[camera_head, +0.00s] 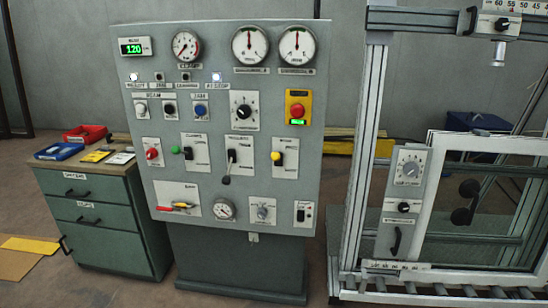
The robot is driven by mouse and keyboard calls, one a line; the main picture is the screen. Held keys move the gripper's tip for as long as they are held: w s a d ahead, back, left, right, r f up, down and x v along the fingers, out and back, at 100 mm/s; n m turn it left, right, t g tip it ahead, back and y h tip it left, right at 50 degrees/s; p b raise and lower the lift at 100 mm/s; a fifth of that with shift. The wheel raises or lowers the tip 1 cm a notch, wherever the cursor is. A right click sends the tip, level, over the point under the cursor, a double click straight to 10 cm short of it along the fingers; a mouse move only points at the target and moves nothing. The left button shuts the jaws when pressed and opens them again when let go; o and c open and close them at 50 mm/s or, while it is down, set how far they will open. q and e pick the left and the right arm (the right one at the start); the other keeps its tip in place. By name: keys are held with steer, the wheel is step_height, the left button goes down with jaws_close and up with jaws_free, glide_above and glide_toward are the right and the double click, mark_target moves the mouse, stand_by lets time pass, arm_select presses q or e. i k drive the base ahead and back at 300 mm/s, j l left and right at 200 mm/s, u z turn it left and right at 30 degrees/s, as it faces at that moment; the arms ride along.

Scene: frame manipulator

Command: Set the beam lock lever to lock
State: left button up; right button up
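A grey control panel (300,210) stands upright on a dark pedestal in the middle of the view. Its labels are mostly too small to read, so I cannot tell for sure which control is the beam lock lever. At its lower left, a white plate (170,190) carries a lever with red and yellow parts (181,206), lying roughly level. Above are a red-knobbed control (152,153), a green-knobbed one (175,150), a black lever hanging down (227,179) and a yellow-knobbed one (276,156). Neither of my grippers is in view.
A green drawer cabinet (110,240) with red (85,133) and blue (59,151) trays stands at the left. A metal frame machine with a framed clear door (490,190) stands at the right. A red stop button (297,110) sits on the panel. Floor shows in front.

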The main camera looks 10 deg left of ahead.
mark_target(275, 156)
steer(key=i+l, duration=0.1)
steer(key=i, duration=0.35)
steer(key=i+l, duration=0.1)
steer(key=i, duration=0.35)
steer(key=i+l, duration=0.1)
steer(key=i, duration=0.35)
steer(key=u, duration=0.05)
